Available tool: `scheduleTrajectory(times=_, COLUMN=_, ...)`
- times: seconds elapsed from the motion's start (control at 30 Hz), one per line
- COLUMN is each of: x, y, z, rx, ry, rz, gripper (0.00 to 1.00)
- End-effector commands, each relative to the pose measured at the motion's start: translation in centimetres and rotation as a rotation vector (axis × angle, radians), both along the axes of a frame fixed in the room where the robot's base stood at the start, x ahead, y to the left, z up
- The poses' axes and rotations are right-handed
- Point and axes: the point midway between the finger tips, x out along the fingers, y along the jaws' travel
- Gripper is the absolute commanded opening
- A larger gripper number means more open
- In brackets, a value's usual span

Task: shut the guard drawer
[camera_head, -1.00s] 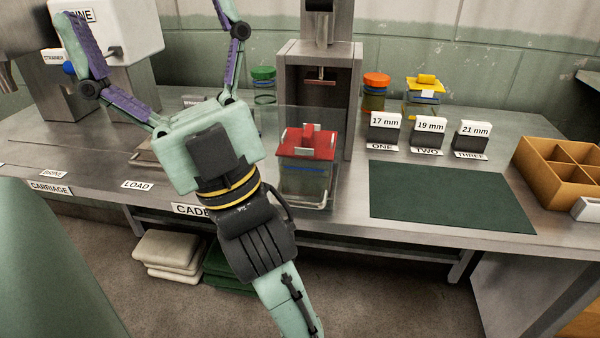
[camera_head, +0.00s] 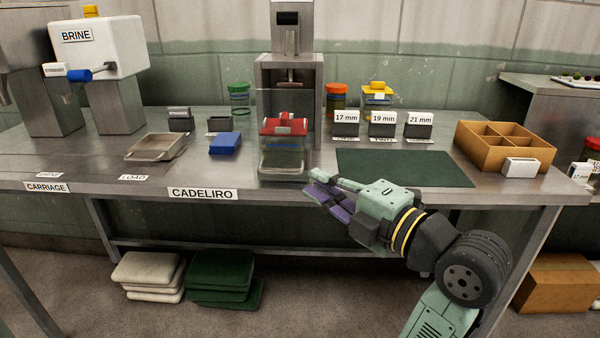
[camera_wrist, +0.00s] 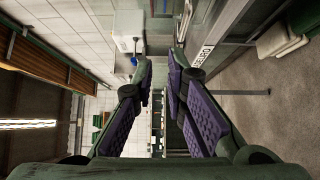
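The metal press (camera_head: 265,90) stands at the back of the steel bench, behind the CADELIRO label (camera_head: 202,193). A red-lidded clear container (camera_head: 284,158) stands at its front, near the bench's front edge. Clear panels show around it, but I cannot tell which part is the guard drawer or how far out it is. My gripper (camera_head: 315,184) is open and empty. It points left, low at the bench's front edge, right of the container and apart from it. In the wrist view my gripper (camera_wrist: 160,60) shows both purple-padded fingers with a gap between them.
A dark green mat (camera_head: 405,168) lies right of the press, with size-labelled blocks (camera_head: 383,124) behind it. A wooden divided box (camera_head: 505,143) stands farther right. A blue block (camera_head: 225,143) and metal tray (camera_head: 157,147) lie left. Folded cloths (camera_head: 222,275) lie below.

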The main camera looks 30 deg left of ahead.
Motion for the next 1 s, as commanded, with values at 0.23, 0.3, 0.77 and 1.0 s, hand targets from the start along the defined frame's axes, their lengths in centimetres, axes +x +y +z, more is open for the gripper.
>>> scheduleTrajectory(times=0.23, x=0.8, y=4.6, z=0.3, rx=-0.001, ry=0.006, rz=0.008, gripper=0.0)
scheduleTrajectory(times=0.3, x=1.2, y=6.1, z=0.4, rx=0.001, ry=0.006, rz=0.008, gripper=0.0)
scheduleTrajectory(times=0.77, x=5.2, y=11.1, z=0.2, rx=0.002, ry=0.004, rz=0.001, gripper=0.0)
scheduleTrajectory(times=1.0, x=5.6, y=11.3, z=0.1, rx=0.003, ry=0.002, rz=0.0, gripper=0.0)
